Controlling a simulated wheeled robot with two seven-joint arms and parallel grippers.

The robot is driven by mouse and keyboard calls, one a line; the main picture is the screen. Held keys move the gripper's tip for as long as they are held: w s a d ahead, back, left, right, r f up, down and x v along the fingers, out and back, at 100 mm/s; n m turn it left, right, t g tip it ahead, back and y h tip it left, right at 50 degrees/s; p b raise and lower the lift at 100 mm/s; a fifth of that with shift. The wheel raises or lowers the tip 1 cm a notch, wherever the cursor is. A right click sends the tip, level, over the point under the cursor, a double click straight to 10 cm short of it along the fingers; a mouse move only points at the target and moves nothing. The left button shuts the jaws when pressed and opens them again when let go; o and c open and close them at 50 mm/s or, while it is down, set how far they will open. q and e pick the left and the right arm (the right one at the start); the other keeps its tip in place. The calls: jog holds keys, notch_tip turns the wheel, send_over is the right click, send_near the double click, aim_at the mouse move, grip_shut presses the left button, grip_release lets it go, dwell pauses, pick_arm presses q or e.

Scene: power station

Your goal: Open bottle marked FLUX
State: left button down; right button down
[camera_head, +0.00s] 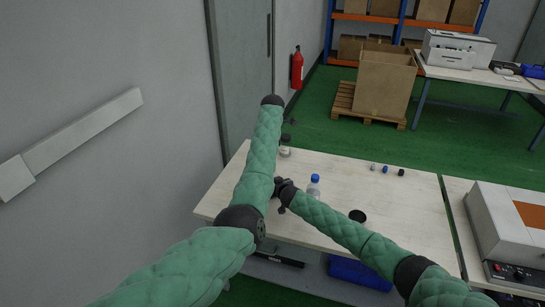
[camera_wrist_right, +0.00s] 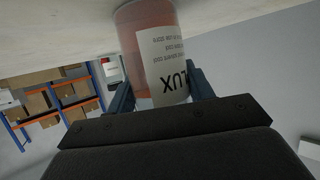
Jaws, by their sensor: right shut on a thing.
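The bottle marked FLUX (camera_wrist_right: 150,55) is reddish and see-through with a white label. In the right wrist view it sits between the fingers of my right gripper (camera_wrist_right: 158,92), which is shut on it; its cap is out of that view. In the head view my right gripper (camera_head: 279,190) is over the table's left part, and the held bottle is hidden, apparently by my left arm. My left arm reaches up past it; its gripper is mostly hidden, and only a small dark part shows near its end.
A blue-capped bottle (camera_head: 314,187) and a dark-capped bottle (camera_head: 285,150) stand on the table (camera_head: 410,215). A black disc (camera_head: 357,215) and small grey, blue (camera_head: 385,169) and black caps lie there. A grey device (camera_head: 510,230) is at right. The table's right part is mostly clear.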

jog(key=shift+c, duration=2.4)
grip_release()
